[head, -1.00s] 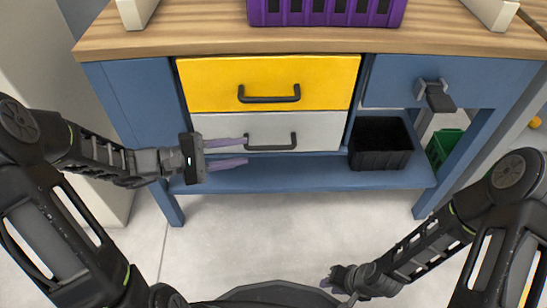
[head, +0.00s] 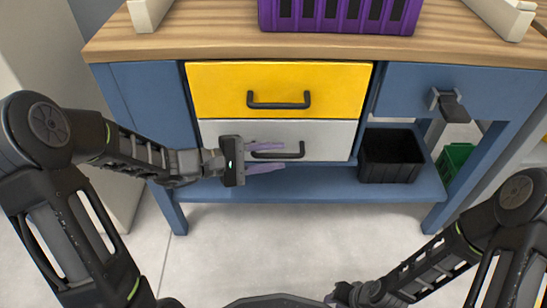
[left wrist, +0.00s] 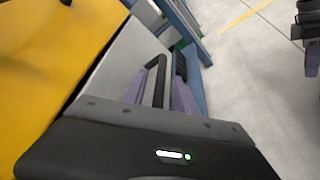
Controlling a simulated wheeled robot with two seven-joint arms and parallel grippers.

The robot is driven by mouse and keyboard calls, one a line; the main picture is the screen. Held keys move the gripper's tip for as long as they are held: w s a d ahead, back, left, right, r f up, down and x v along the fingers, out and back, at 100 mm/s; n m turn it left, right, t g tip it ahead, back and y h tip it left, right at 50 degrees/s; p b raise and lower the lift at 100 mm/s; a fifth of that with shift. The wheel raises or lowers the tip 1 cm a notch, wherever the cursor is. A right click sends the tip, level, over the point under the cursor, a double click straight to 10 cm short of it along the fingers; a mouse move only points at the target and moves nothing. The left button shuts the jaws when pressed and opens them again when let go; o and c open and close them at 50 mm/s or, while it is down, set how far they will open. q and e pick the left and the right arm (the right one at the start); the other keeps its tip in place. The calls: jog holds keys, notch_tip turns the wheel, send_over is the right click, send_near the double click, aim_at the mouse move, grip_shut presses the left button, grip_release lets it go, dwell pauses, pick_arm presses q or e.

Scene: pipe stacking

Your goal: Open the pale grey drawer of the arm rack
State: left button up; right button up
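The pale grey drawer (head: 334,146) is shut, flush below a yellow drawer (head: 210,92) in the blue rack. Its dark bar handle (head: 291,155) runs across its front. My left gripper (head: 284,156) is open, with one purple finger above the handle and one below it. In the left wrist view the handle (left wrist: 158,80) shows between the two fingers; whether they touch it I cannot tell. The grey drawer front (left wrist: 122,62) is beside it. My right gripper (head: 338,299) is low in the head view, mostly cut off and far from the rack.
A black bin (head: 390,165) stands on the lower shelf right of the drawer, with a green crate (head: 454,160) further right. A purple crate (head: 340,14) is on the wooden top (head: 200,42). The floor in front of the rack is clear.

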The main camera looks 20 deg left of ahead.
pick_arm(q)
jog(key=shift+d, duration=0.1)
grip_shut()
dwell(0.3)
dwell(1.1)
